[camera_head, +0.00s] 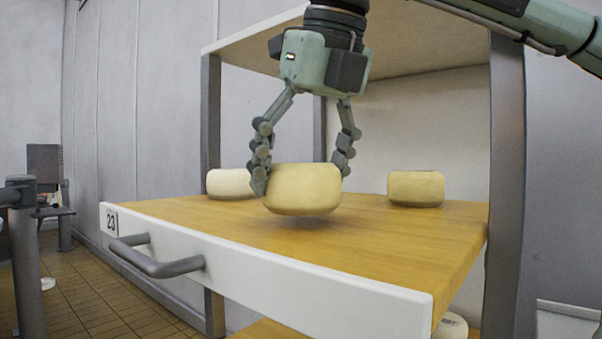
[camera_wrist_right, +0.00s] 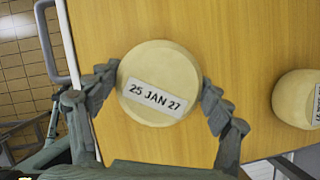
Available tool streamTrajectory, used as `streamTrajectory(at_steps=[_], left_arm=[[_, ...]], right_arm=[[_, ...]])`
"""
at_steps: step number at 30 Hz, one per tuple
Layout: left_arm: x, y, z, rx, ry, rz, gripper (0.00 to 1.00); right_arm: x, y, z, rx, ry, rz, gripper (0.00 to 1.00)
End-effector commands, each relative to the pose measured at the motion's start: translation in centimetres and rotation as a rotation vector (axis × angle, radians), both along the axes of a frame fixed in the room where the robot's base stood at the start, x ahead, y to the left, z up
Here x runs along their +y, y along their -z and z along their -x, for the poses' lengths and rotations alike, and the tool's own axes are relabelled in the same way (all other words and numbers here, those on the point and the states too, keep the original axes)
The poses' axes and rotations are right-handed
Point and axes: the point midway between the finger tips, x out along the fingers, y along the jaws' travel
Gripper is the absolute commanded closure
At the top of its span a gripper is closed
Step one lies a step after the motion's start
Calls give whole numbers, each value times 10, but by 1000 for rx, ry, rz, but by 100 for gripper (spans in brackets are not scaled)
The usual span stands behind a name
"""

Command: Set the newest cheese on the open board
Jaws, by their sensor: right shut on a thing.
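My right gripper (camera_head: 302,176) points down and is shut on a round, pale yellow cheese (camera_head: 303,192), one finger on each side. In the right wrist view the held cheese (camera_wrist_right: 158,72) has a label reading "25 JAN 27". It is level and appears just above the wooden board (camera_head: 400,250), with a shadow under it. The board is pulled out, with a white front marked 23. A whiter cheese (camera_head: 230,183) sits behind left and a yellower cheese (camera_head: 415,188) behind right. One other cheese (camera_wrist_right: 298,97) shows in the wrist view; its label is cut off. My left gripper is not in view.
A grey handle (camera_head: 160,262) sticks out from the board's front. Dark posts (camera_head: 507,180) and an upper shelf (camera_head: 420,45) frame the board. Another labelled cheese (camera_head: 453,326) shows partly below. The board's front and right areas are bare.

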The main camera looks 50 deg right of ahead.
Motion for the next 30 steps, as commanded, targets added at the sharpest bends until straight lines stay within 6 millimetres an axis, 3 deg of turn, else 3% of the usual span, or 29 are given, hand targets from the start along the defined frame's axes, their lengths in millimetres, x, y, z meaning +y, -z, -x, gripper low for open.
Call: streamTrajectory(at_steps=[30], left_arm=[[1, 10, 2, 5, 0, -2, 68]], right_arm=[[0, 12, 0, -2, 0, 0, 67]])
